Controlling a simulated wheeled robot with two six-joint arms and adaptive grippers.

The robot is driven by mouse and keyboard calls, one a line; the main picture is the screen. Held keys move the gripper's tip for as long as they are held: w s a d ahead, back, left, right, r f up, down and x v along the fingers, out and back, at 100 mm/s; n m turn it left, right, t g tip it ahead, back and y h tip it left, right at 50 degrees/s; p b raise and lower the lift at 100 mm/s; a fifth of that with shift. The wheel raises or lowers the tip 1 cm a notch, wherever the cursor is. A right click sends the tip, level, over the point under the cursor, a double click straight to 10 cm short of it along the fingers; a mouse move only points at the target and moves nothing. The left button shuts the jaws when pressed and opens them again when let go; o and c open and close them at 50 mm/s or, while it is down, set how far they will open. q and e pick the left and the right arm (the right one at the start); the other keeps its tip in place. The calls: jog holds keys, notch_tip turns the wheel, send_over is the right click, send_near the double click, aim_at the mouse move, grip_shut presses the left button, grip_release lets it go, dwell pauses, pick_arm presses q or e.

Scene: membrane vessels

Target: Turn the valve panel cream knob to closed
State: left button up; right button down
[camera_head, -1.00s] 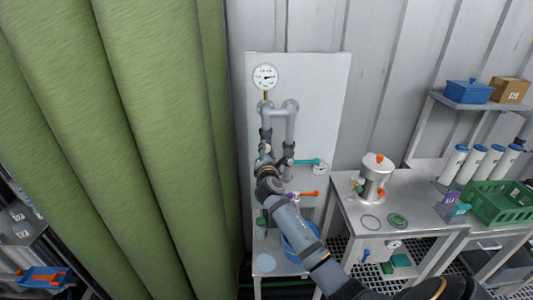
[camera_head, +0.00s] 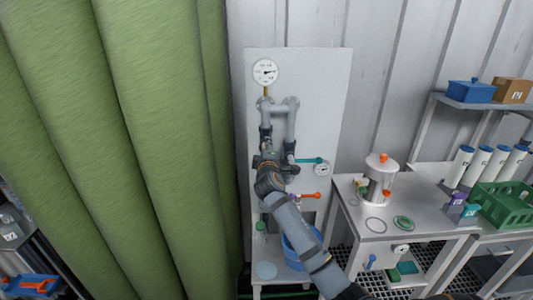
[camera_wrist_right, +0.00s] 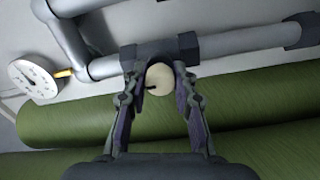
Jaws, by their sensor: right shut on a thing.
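The cream knob (camera_wrist_right: 160,76) is round with a dark pointer mark. It sits on a dark valve body on a grey pipe in the right wrist view. My right gripper (camera_wrist_right: 161,82) has its two fingers on either side of the knob, shut on it. In the head view my right arm covers the knob and the gripper, in front of the white valve panel (camera_head: 325,90). The left gripper does not show in either view.
A teal-handled valve (camera_head: 310,160) and an orange-handled valve (camera_head: 309,196) are right of my arm. A round gauge (camera_head: 265,71) is at the panel top. A blue bucket (camera_head: 303,247) stands below. A green curtain (camera_head: 130,130) fills the left; a steel table is right.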

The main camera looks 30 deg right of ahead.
jog(key=m+b, duration=0.2)
jog(key=m, duration=0.1)
jog(key=m+b, duration=0.1)
jog(key=shift+f+m, duration=0.3)
jog(key=m+b, duration=0.3)
jog(key=m, duration=0.1)
jog(key=shift+m+b, duration=0.3)
jog(key=shift+b, duration=0.1)
jog(key=m+b, duration=0.3)
jog(key=m, duration=0.1)
jog(key=shift+b, duration=0.3)
jog(key=shift+m+b, duration=1.4)
jog(key=shift+m, duration=0.8)
jog(key=shift+r, duration=0.1)
jog(key=c, duration=1.1)
grip_release()
jog(key=shift+r, duration=0.1)
jog(key=shift+o, duration=0.2)
